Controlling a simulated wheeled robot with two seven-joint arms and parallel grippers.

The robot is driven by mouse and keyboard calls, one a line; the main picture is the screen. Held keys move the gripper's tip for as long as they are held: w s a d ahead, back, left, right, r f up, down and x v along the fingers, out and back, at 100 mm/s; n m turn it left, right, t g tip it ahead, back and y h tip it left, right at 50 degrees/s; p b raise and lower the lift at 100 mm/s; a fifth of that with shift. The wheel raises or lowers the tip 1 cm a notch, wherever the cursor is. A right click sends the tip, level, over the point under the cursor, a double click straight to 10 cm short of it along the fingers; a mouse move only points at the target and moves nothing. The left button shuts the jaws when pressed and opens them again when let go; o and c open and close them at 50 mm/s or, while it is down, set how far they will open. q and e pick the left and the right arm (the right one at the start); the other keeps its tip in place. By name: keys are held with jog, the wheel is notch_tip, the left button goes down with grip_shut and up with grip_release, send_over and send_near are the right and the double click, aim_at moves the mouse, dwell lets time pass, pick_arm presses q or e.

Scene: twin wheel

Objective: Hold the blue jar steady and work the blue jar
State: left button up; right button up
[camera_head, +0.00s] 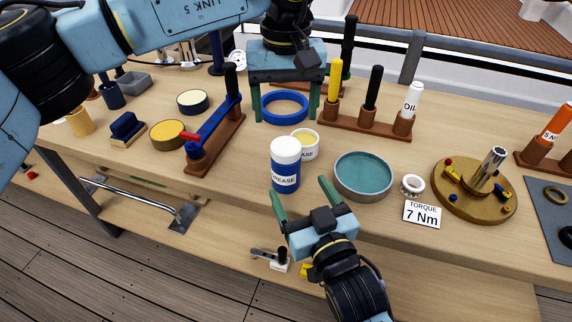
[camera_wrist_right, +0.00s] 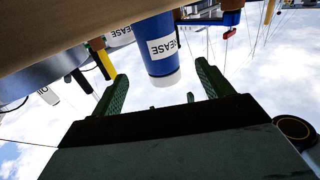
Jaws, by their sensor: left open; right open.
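The blue jar (camera_head: 285,180), with a white lid and a GREASE label, stands upright near the bench's front edge. My right gripper (camera_head: 301,190) is open just in front of the jar, toward its right. In the right wrist view the blue jar (camera_wrist_right: 157,50) appears upside down beyond the two open green fingers of the right gripper (camera_wrist_right: 160,76), roughly between them; I see no contact. My left gripper (camera_head: 286,108) is open, pointing down behind the jar, with its fingers either side of a blue ring (camera_head: 286,94). It is apart from the jar.
An open white tub (camera_head: 311,152) of grease stands close behind the jar. A teal round dish (camera_head: 363,174) is at its right, a wooden rack (camera_head: 212,148) with a blue tool at its left.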

aim_at(286, 144)
jog(key=x, duration=1)
jog(key=shift+w, duration=0.2)
jog(key=shift+c, duration=0.5)
grip_shut()
pick_arm(q)
jog(key=m, duration=0.4)
jog(key=shift+f, duration=0.1)
jog(key=shift+m, duration=0.3)
jog(key=shift+f, duration=3.95)
